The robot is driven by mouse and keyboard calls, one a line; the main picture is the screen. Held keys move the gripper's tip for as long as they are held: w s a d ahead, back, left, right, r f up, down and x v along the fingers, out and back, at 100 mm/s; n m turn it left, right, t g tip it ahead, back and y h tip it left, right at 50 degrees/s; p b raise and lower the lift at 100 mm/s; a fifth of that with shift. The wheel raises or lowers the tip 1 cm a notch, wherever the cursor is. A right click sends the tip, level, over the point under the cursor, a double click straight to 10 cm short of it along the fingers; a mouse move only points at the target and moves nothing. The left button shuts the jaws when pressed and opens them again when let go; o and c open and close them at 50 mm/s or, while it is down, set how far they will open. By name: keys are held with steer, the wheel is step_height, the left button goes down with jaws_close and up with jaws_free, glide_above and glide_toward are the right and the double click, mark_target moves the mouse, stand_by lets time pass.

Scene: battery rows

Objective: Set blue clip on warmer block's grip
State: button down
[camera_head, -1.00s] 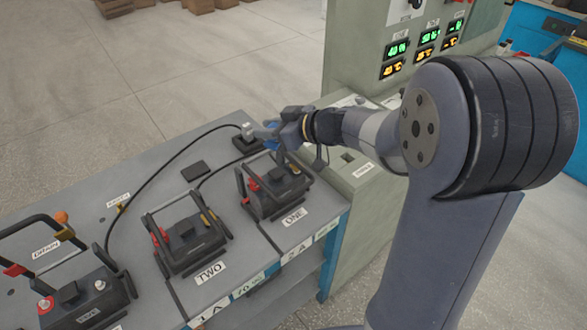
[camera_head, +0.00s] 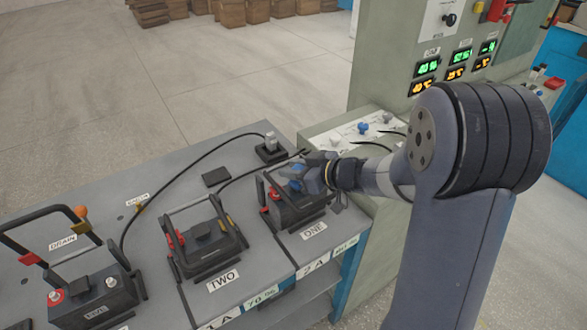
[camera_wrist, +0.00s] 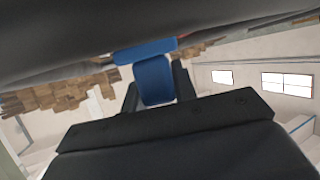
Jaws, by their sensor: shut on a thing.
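My gripper (camera_head: 304,178) is shut on the blue clip (camera_head: 297,170) over the battery block labelled ONE (camera_head: 297,210). The clip also shows in the wrist view (camera_wrist: 154,82), between dark gripper parts. Block ONE has a red clip on its left side; my gripper hides much of its handle, so I cannot tell whether the blue clip touches it. Block TWO (camera_head: 206,249), to its left, has a dark handle with a red and a yellow clip. Which block is warmer I cannot read surely from the small orange readings on the panel (camera_head: 455,72).
A block labelled FIVE (camera_head: 95,298) stands at front left, its handle carrying red, yellow and orange parts. Black cables run across the bench (camera_head: 120,185) to a socket (camera_head: 270,148) at the back.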

steer(key=shift+f, duration=0.2)
steer(key=c, duration=1.1)
jaws_free()
steer(key=shift+r, duration=0.1)
steer(key=shift+c, duration=0.2)
steer(key=shift+r, duration=0.25)
steer(key=p+v, duration=0.1)
steer(key=v, duration=1.1)
steer(key=shift+s+f, duration=0.1)
steer(key=shift+f, duration=0.1)
